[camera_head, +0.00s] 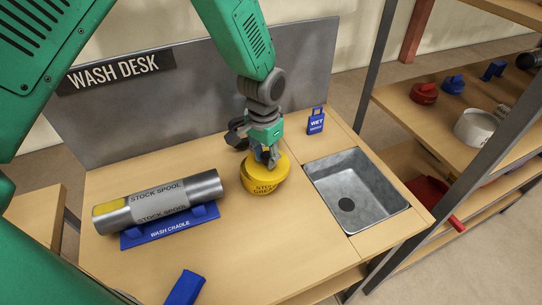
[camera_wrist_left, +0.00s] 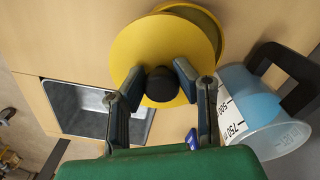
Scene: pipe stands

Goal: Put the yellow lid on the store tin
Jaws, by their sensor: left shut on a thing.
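The yellow lid (camera_wrist_left: 165,52) is a round disc with a black knob (camera_wrist_left: 161,84). My left gripper (camera_head: 268,158) points down over the desk, its fingers closed around the knob; it also shows in the wrist view (camera_wrist_left: 161,88). The yellow tin (camera_head: 264,187), with dark lettering, stands on the desk directly below the gripper. In the wrist view part of the tin's rim (camera_wrist_left: 205,18) shows past the lid's edge, so the lid is over the tin but off-centre. I cannot tell whether they touch. My right gripper is not in view.
A clear measuring jug (camera_wrist_left: 250,105) with blue contents and black handle stands close beside the lid. A grey sink (camera_head: 358,192) lies to the right, a blue WET sign (camera_head: 316,122) behind it. A stock spool (camera_head: 158,203) lies in a blue cradle (camera_head: 170,228) on the left.

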